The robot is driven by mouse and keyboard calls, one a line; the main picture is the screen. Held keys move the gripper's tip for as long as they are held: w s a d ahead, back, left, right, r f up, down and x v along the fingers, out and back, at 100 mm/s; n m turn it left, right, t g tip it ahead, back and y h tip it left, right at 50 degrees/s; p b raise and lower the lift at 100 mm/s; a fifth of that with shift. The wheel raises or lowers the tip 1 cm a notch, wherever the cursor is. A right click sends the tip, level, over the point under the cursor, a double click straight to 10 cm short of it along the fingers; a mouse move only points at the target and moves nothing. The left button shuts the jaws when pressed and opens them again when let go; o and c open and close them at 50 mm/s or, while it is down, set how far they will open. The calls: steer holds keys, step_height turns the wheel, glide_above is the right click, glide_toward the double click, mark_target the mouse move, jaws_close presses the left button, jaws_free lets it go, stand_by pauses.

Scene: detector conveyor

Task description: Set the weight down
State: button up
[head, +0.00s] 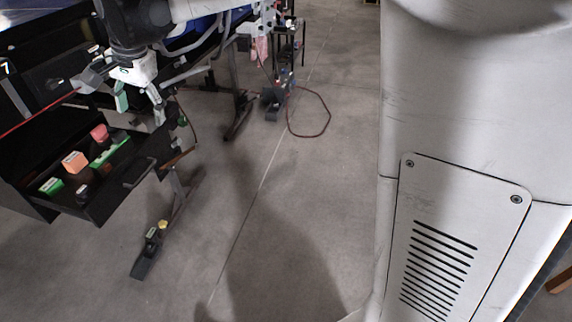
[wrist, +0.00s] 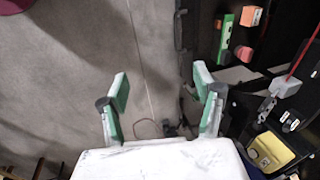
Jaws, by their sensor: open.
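My gripper (head: 140,100) is open, with its green-padded fingers apart above and beside the black tray (head: 125,196). In the wrist view my gripper (wrist: 161,90) shows nothing between its fingers, only floor beyond them. No object is clearly identifiable as the weight. The tray holds an orange block (head: 75,161), a pink block (head: 99,132), a green-and-white block (head: 51,186) and a long green piece (head: 110,151). In the wrist view the orange block (wrist: 251,15), the pink block (wrist: 243,53) and the long green piece (wrist: 226,36) lie right of my gripper.
A yellow item (wrist: 270,151) in a dark holder is at the wrist view's lower right. A thin red line (head: 40,112) crosses the left side. A metal support leg (head: 172,215) stands beside the tray. Open grey floor (head: 260,190) fills the middle, with a cable loop (head: 327,118) farther back.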

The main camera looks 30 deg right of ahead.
steer(key=s+d+n+t+h, duration=0.1)
steer(key=s+d+n+t, duration=0.3)
steer(key=s+d, duration=1.5)
steer(key=s+d+f+n, duration=0.3)
steer(key=s+f, duration=0.3)
steer(key=s, duration=0.3)
steer(key=shift+f+n+t+h, duration=0.15)
steer(key=shift+n+t+h, duration=0.15)
steer(key=shift+n+h, duration=0.1)
